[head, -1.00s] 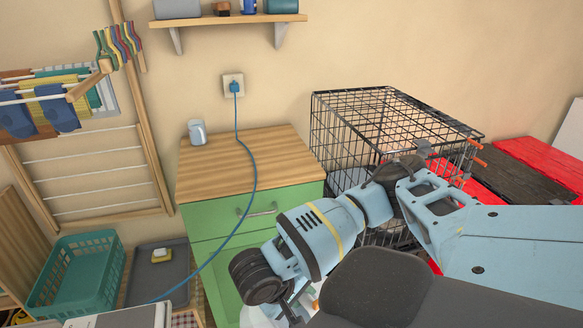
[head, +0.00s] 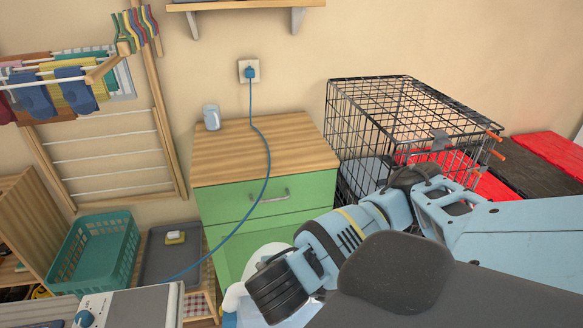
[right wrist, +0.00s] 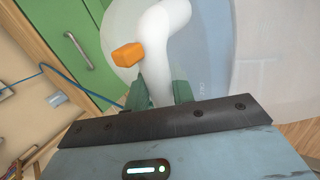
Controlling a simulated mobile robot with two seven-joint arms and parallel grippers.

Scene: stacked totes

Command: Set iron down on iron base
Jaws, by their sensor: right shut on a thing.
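The iron shows in the right wrist view as a curved white handle (right wrist: 160,35) with an orange button (right wrist: 127,55) over a pale translucent body (right wrist: 215,50). My right gripper (right wrist: 160,92) has its green fingers around the handle and is shut on it. In the head view, the white iron (head: 236,297) is partly hidden behind my right wrist. A white unit with a blue knob (head: 135,306), apparently the iron base, is cut off at the bottom left. The iron appears to its right. My left gripper is out of view.
A blue cord (head: 267,165) runs from the wall socket (head: 249,70) toward the white unit. A green cabinet (head: 265,205) stands behind, with a cup (head: 212,117) on top. A teal basket (head: 95,250) and a grey tray (head: 160,265) are left. A wire crate (head: 400,90) is right.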

